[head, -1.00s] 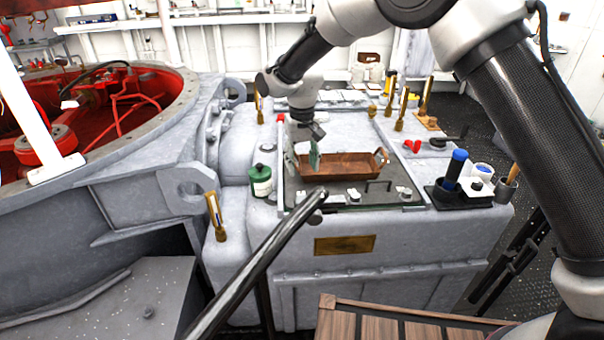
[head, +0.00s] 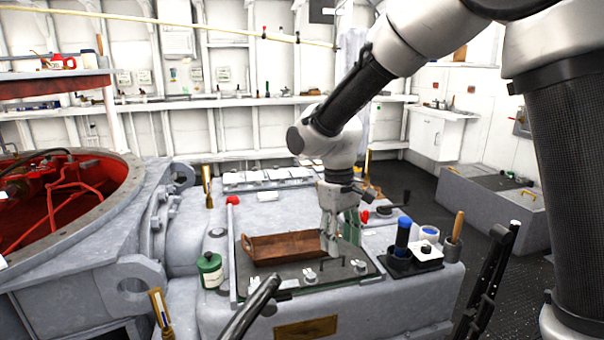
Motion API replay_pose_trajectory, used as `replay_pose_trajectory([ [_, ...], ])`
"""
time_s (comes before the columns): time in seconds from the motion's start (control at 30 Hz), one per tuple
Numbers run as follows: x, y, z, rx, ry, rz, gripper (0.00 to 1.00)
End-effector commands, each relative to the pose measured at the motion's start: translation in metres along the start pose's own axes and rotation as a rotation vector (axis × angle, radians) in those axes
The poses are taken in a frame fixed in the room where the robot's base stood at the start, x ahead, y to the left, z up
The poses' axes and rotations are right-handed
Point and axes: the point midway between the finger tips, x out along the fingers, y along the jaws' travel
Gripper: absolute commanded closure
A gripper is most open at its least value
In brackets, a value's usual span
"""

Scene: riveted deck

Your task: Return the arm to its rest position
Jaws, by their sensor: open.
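My gripper (head: 331,240) hangs from my arm, pointing down, at the right end of the brown wooden tray (head: 280,247). It is open. It covers that end of the tray, and whether it touches the tray cannot be told. A green upright piece (head: 352,226) shows just right of and partly behind the gripper; it appears to stand apart from the tray. My arm comes in from the upper right and bends down at the wrist.
The grey deck box carries a green bottle (head: 210,270) at left and a black holder (head: 412,263) with a blue-topped cylinder (head: 402,236) at right. Brass-coloured posts (head: 207,187) stand around it. A red-lined round opening (head: 60,200) lies left. Space above the box is mostly clear.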

Motion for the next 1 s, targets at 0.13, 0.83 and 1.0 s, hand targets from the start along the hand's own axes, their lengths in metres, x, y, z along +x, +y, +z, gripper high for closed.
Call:
replay_pose_trajectory([
  [0.13,-0.036,0.052,0.082,0.091,0.064,-0.015,0.51],
  [0.83,-0.092,0.131,0.318,0.587,0.477,0.068,0.51],
  [1.0,-0.092,0.133,0.319,0.596,0.473,0.068,0.51],
])
